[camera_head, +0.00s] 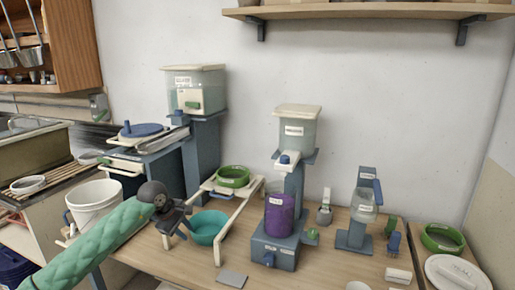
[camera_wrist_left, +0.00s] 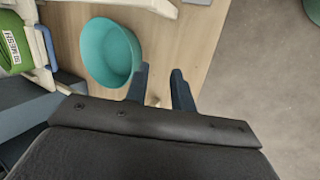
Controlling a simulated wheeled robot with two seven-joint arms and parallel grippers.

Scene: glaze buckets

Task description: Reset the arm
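My left arm comes in from the lower left in the head view, in a green sleeve. My left gripper (camera_head: 177,228) hangs over the table's front left part, just left of a teal bowl (camera_head: 208,228). In the left wrist view the two dark fingers of the left gripper (camera_wrist_left: 160,85) stand apart with a gap and nothing between them. The teal bowl (camera_wrist_left: 108,52) lies just beyond them to the left and looks empty. My right gripper is in neither view.
A white frame holding a green ring (camera_head: 233,177) stands over the bowl. A white bucket (camera_head: 94,203) is behind my left arm. A dispenser with a purple container (camera_head: 280,215) stands right of centre. A small grey block (camera_head: 232,278) lies on the wooden table (camera_head: 185,268) near its front.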

